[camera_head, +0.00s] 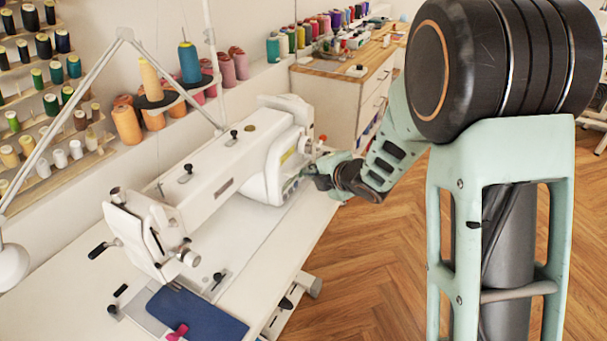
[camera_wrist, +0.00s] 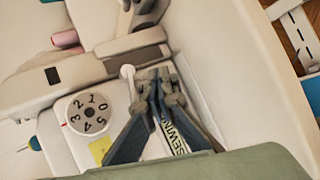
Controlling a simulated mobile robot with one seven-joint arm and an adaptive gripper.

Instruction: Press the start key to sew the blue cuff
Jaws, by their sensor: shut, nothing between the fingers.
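The white sewing machine (camera_head: 228,172) stands on a white table. The blue cuff (camera_head: 200,314) lies flat by the needle end, with a small pink thing on its lower edge. My gripper (camera_head: 308,174) is at the opposite end of the machine, by its control panel. In the wrist view my gripper (camera_wrist: 158,76) is shut and empty, its fingertips over the panel beside a small white round knob (camera_wrist: 127,72). A numbered dial (camera_wrist: 88,113) is to their left. A label reading SEWING (camera_wrist: 177,135) shows between the fingers. I cannot make out the start key or any contact.
Thread cones (camera_head: 190,62) stand behind the machine, and a rack of spools (camera_head: 45,100) fills the left wall. A wooden-topped cabinet (camera_head: 340,77) with spools stands at the back. The wooden floor (camera_head: 370,270) right of the table is open.

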